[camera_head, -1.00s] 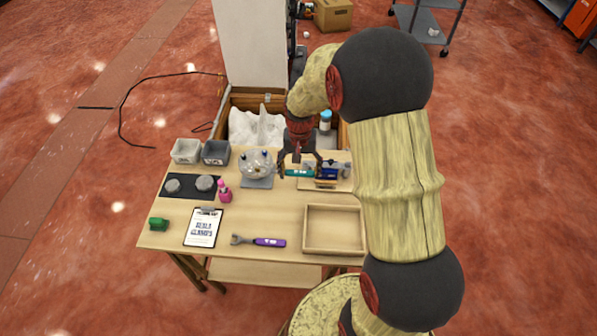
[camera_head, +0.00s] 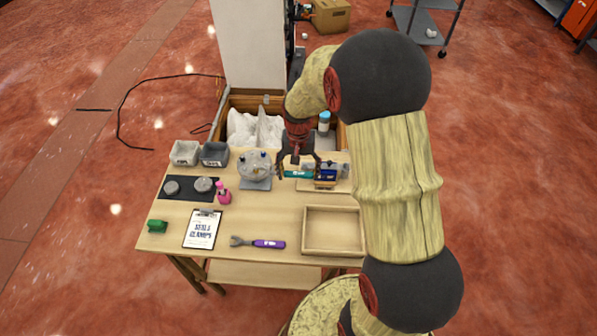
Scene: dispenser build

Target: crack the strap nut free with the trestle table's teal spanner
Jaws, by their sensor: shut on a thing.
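The teal spanner (camera_head: 298,174) lies roughly level in my gripper (camera_head: 297,176), which is shut on its handle over the back of the trestle table (camera_head: 160,240). The spanner's left end points at a round pale metal fitting (camera_head: 255,170) with blue knobs, standing on a grey base. I cannot tell whether the spanner touches this fitting. To the right, close to the spanner, is a blue device (camera_head: 326,176) on a wooden board. The strap nut is too small to make out. My fingers hide part of the spanner.
A purple-handled spanner (camera_head: 266,244), a clipboard (camera_head: 202,230), an empty wooden tray (camera_head: 333,250) and a green item (camera_head: 157,226) lie nearer. Two small bins (camera_head: 185,152) and a pink bottle (camera_head: 223,193) stand left. Behind is an open crate (camera_head: 245,101).

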